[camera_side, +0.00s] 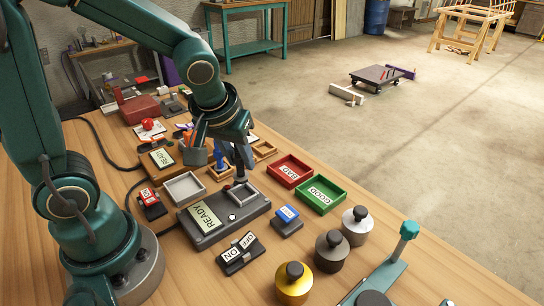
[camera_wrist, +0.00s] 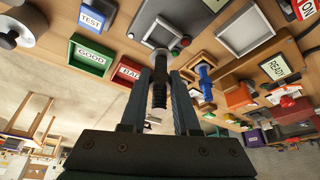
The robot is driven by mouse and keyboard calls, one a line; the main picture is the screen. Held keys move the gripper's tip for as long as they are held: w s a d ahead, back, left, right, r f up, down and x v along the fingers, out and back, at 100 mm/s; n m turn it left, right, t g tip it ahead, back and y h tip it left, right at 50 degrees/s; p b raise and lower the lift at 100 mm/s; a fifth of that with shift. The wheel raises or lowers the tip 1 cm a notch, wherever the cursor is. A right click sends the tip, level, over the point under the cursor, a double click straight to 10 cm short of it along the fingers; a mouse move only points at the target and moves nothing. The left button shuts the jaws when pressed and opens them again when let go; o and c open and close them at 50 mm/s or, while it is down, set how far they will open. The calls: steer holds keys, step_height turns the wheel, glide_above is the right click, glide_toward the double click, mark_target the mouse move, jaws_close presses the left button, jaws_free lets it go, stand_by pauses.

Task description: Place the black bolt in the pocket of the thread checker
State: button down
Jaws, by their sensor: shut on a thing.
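My gripper (camera_wrist: 159,78) points down and is shut on the black bolt (camera_wrist: 158,93), with one finger on each side of it. The bolt's dark threaded shank lies between the fingers and its greyer round end faces away from the wrist camera. The thread checker (camera_side: 205,237) is a dark grey box with a READY display and a pale square pocket (camera_side: 243,191). In the side view my gripper (camera_side: 240,172) is just above this pocket; I cannot tell whether the bolt touches it. The pocket also shows beyond the bolt in the wrist view (camera_wrist: 166,31).
A red BAD tray (camera_side: 290,170), a green GOOD tray (camera_side: 320,195) and a blue TEST button (camera_side: 287,216) stand right of the checker. An empty grey tray (camera_side: 184,188) is behind it. An ON/OFF switch (camera_side: 240,253) and several round weights (camera_side: 294,282) are in front.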

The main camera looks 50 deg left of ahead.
mark_target(239, 170)
steer(key=shift+f, duration=2.05)
steer(key=shift+f, duration=0.1)
steer(key=c, duration=0.7)
jaws_free()
steer(key=shift+o, duration=0.2)
steer(key=shift+r, duration=0.3)
steer(key=v, duration=1.1)
steer(key=s+d+m+t+h, duration=0.1)
steer(key=s+d+m+h, duration=0.1)
steer(key=s+m, duration=0.4)
steer(key=shift+t, duration=0.3)
